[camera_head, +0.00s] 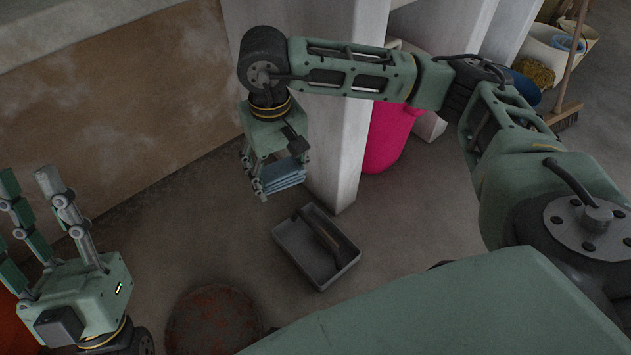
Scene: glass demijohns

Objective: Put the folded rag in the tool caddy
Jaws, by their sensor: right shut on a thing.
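The folded rag (282,177) is a small stack of blue-grey cloth. My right gripper (262,185) is shut on it and holds it in the air, fingers pointing down. The tool caddy (297,257) is a dark grey open tray with a bar handle across its middle. It stands on the floor, below and to the right of the rag in the picture. No contents show in the part of the caddy that I see. My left gripper (40,195) is at the left edge, fingers pointing up and spread apart, with nothing between them.
A pale pillar (340,150) stands just behind the caddy. A pink bin (388,138) is to its right. A round rusty-red thing (212,322) is on the floor at the bottom. A broom (568,106) and baskets are at the upper right.

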